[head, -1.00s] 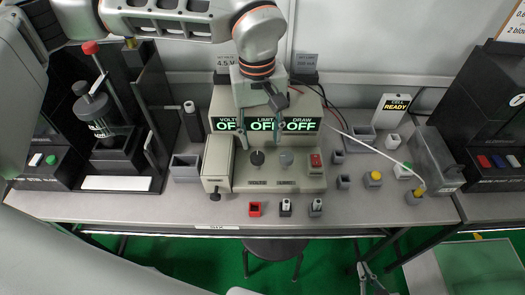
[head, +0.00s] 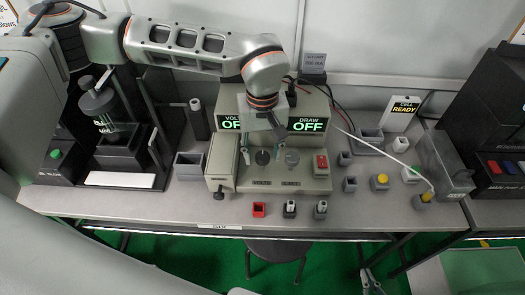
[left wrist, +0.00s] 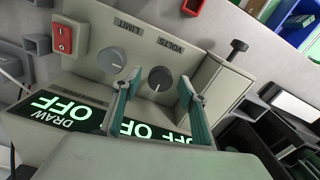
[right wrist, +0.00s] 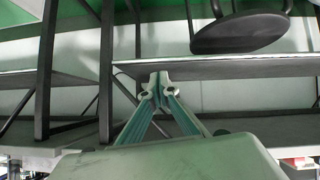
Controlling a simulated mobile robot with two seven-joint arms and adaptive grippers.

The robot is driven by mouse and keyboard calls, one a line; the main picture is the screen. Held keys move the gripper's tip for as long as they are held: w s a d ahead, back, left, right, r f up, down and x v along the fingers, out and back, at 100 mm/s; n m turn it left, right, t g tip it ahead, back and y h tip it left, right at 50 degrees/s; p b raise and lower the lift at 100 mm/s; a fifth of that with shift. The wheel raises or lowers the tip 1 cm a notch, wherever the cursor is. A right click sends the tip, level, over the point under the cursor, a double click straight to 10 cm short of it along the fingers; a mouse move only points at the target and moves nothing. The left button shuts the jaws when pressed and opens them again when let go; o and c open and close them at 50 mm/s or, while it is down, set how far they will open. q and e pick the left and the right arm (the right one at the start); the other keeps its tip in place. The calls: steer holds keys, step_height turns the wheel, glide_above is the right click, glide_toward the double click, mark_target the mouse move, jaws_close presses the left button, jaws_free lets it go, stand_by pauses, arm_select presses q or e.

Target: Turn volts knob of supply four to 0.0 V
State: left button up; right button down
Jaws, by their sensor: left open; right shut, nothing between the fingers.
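The supply (head: 315,185) is a beige bench unit with a sloped front panel on the table. Its dark volts knob (head: 262,157) sits left of a grey limit knob (head: 292,157). In the left wrist view the volts knob (left wrist: 160,79) shows between the fingers. My left gripper (head: 261,150) is open, its fingers on either side of the volts knob; I cannot tell whether they touch it. The volts and draw displays read OFF; my gripper hides the limit display in the head view. My right gripper (right wrist: 157,85) is shut and empty, low in front of the table.
A red switch (head: 321,164) is right of the knobs. A side box with a dark knob (head: 219,193) adjoins the panel's left. Small holders, one red (head: 259,209), stand in front.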

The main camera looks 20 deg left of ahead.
arm_select(q)
steer(key=c, duration=1.1)
arm_select(e)
steer(key=shift+w+r, duration=0.2)
steer(key=shift+w, duration=0.15)
